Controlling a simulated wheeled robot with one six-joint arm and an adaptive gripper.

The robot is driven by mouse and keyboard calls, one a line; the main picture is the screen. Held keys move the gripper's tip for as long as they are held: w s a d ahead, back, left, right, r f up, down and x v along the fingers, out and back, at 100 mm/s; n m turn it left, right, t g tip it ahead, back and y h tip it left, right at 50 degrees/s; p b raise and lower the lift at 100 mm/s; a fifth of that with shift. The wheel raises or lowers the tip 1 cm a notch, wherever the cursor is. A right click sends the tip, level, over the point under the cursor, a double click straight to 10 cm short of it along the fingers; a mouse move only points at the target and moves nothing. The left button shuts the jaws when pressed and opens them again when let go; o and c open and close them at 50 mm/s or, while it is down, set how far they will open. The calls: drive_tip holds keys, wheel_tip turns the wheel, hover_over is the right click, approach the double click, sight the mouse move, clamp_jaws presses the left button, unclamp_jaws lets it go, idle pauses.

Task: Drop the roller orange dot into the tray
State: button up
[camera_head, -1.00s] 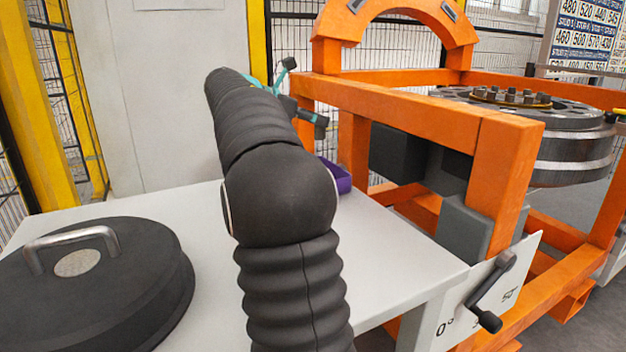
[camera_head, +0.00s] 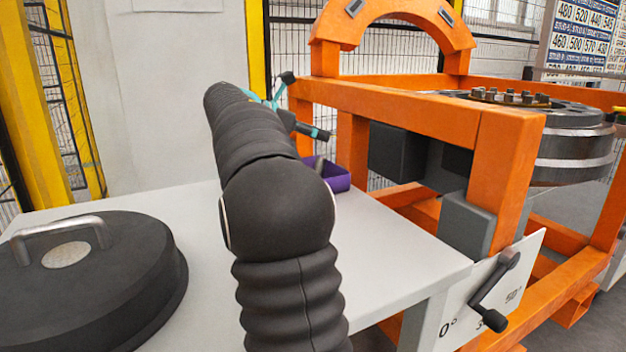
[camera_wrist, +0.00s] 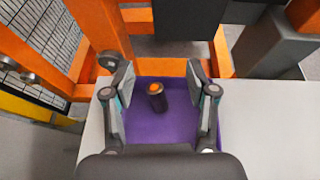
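The purple tray (camera_wrist: 178,126) lies below my gripper in the wrist view; part of it shows behind my arm in the head view (camera_head: 338,180). The roller (camera_wrist: 157,101), dark with an orange dot on its end, appears inside the tray's outline, dot end toward the camera and slightly tilted. Whether it rests on the tray floor is hard to tell. My gripper (camera_wrist: 158,82) is open, with one finger on each side of the roller and a clear gap to both. In the head view my arm hides the roller and most of the gripper (camera_head: 305,106).
The white table (camera_head: 400,250) carries a black round lid with a handle (camera_head: 95,265) at left. An orange gantry frame (camera_head: 410,112) stands close to the right of the tray, with dark blocks (camera_head: 398,150) on it. A wheel (camera_head: 560,135) sits inside the frame.

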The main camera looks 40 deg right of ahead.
drive_tip(key=v, duration=1.2)
idle(0.4)
